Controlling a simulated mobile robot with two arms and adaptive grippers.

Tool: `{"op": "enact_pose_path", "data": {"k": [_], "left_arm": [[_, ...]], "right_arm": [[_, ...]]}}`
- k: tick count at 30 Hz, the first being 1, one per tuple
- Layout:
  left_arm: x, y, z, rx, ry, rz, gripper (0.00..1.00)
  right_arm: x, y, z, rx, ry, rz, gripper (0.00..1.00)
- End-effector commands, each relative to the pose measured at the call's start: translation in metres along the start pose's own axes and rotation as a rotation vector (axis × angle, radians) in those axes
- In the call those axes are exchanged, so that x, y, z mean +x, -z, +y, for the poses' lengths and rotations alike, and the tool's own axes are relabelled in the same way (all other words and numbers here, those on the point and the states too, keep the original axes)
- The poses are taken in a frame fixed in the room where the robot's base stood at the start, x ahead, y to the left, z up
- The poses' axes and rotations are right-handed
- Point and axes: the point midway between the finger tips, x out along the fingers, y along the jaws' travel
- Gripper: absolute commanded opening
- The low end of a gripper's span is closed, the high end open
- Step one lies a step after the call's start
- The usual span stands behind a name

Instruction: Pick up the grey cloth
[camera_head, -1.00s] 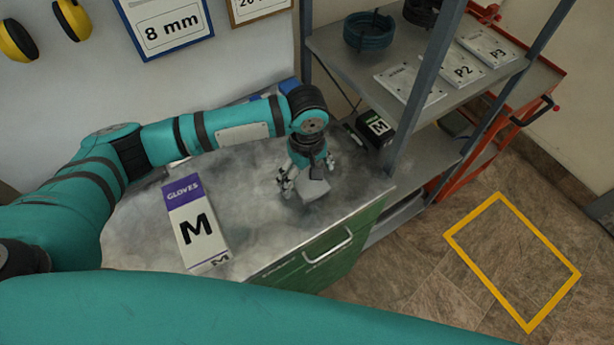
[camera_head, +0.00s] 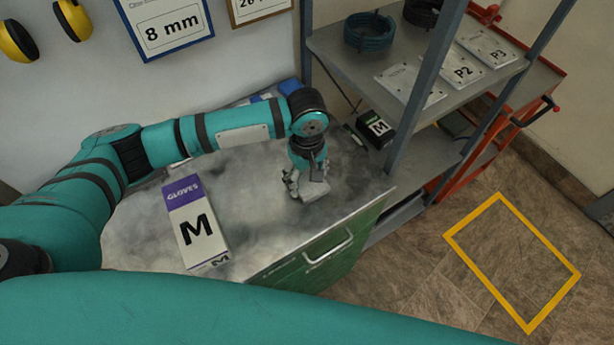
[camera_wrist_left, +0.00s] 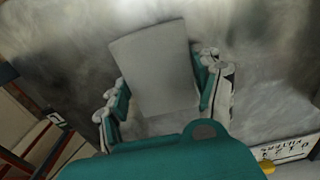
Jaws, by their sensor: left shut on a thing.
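The grey cloth (camera_head: 314,192) is a small pale grey folded piece at the right part of the metal worktop (camera_head: 262,225). My left gripper (camera_head: 307,188) points down over it and is shut on it. In the left wrist view the cloth (camera_wrist_left: 155,68) fills the space between the two fingers of the gripper (camera_wrist_left: 160,92), with its far end reaching past the fingertips. I cannot tell whether the cloth is clear of the worktop. My right gripper is not in view.
A dark box (camera_head: 376,128) marked M lies by the shelf post (camera_head: 420,90). The shelf holds cable coils (camera_head: 368,33) and labelled plates. A yellow floor frame (camera_head: 513,262) is at right.

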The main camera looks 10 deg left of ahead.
Motion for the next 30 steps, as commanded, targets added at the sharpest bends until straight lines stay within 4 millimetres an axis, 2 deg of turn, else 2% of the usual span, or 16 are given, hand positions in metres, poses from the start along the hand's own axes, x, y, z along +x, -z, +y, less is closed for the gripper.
{"op": "enact_pose_path", "data": {"k": [5, 10, 24, 30], "left_arm": [[-0.011, 0.000, 0.001, 0.000, -0.004, 0.000, 0.42], [-0.035, 0.000, 0.001, 0.000, -0.005, 0.000, 0.42], [-0.043, -0.101, -0.058, 0.004, -0.002, -0.003, 0.42], [-0.047, -0.127, -0.073, 0.001, -0.001, -0.002, 0.42]], "right_arm": [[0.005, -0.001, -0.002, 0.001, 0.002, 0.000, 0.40], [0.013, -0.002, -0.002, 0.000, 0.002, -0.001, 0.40], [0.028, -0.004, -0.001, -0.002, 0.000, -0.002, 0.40], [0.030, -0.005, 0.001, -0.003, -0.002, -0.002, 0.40]]}}
